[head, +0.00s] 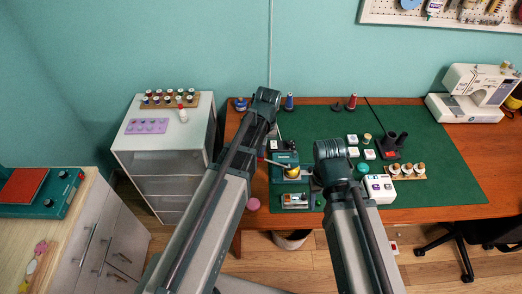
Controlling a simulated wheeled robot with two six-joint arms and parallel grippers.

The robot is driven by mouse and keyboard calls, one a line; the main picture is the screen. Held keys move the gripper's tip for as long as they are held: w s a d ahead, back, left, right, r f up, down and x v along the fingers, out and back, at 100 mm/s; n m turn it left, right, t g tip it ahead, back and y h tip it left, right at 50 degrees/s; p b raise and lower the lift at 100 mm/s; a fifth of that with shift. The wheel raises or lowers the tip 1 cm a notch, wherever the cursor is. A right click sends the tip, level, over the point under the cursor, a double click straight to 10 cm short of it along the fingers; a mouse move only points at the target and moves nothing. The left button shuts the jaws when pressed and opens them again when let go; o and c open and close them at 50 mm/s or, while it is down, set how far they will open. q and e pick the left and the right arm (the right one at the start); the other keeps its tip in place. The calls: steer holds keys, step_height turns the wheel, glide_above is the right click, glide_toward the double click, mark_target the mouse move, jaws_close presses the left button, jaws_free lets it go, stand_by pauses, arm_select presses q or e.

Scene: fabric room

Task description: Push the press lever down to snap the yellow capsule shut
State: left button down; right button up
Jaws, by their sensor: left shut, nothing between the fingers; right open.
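A small teal press (284,158) stands on the green mat, left of its middle. A yellow capsule (292,171) sits at the front of the press. A thin bar with a reddish end (264,159), which looks like the press lever, sticks out to the left of the press. My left gripper (273,137) is shut and empty close above and left of the press, largely covered by its own arm. Whether it touches the lever cannot be told. My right gripper (310,174) is open just right of the press, mostly hidden behind its arm.
The green mat (440,180) is clear at its right. White blocks (352,139), a dark twin-cup holder (390,146), a spool rack (407,171) and a white device (379,188) stand right of my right arm. A small tray (295,200) lies before the press. A drawer cabinet (165,160) stands left.

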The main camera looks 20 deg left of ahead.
arm_select(q)
steer(key=shift+f, duration=0.1)
steer(key=shift+s+a+f+h+b, duration=0.15)
steer(key=shift+a+f+h+b, duration=0.25)
steer(key=shift+b, duration=0.1)
steer(key=shift+s+a+f+t+h+b, duration=0.2)
steer(key=shift+a+f+t+h+b, duration=0.25)
steer(key=shift+f+h+b, duration=1.3)
steer(key=shift+s+a+f+t+h+b, duration=0.2)
steer(key=shift+a+f+h+b, duration=0.4)
steer(key=shift+f+b, duration=2.25)
steer(key=shift+s+a+f+t+h+b, duration=0.2)
steer(key=shift+a+f+t+h+b, duration=0.65)
steer(key=shift+b, duration=2.35)
steer(key=shift+d+f+g, duration=0.25)
steer(key=shift+f+g, duration=0.25)
steer(key=shift+s+f, duration=0.1)
steer(key=shift+s, duration=0.05)
